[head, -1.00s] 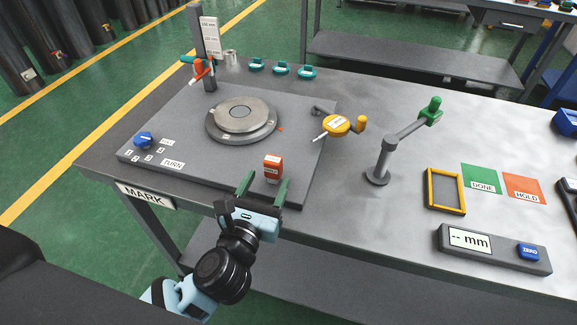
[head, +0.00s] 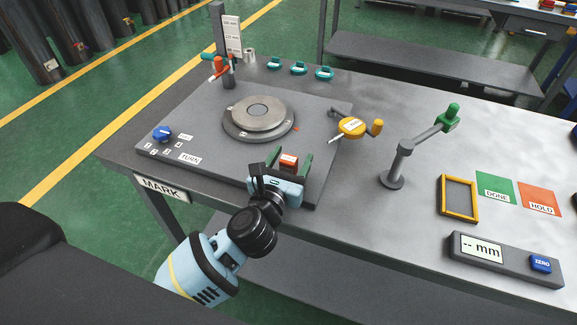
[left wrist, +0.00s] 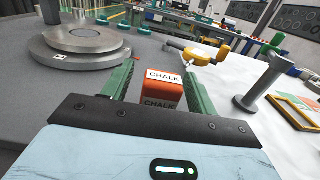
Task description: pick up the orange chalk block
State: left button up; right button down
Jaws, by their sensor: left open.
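The orange chalk block (head: 288,161) stands on the grey base plate near its front edge. It carries a white label reading CHALK in the left wrist view (left wrist: 163,90). My left gripper (head: 287,162) is open, with one green finger on each side of the block. In the left wrist view its fingers (left wrist: 160,88) flank the block, with a visible gap at the right finger. The lower part of the block is hidden behind the gripper body. My right gripper is not in view.
A round metal turntable (head: 258,118) sits behind the block on the plate. A yellow dial gauge (head: 352,127) stands to the right, and a grey post with a green-handled arm (head: 398,162) further right. A yellow frame (head: 459,198) lies on the bench (head: 340,215).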

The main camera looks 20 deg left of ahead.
pick_arm(q)
jog(key=shift+w, duration=0.25)
jog(key=shift+c, duration=0.2)
jog(key=c, duration=0.7)
jog(key=shift+c, duration=1.7)
jog(key=shift+r, duration=0.15)
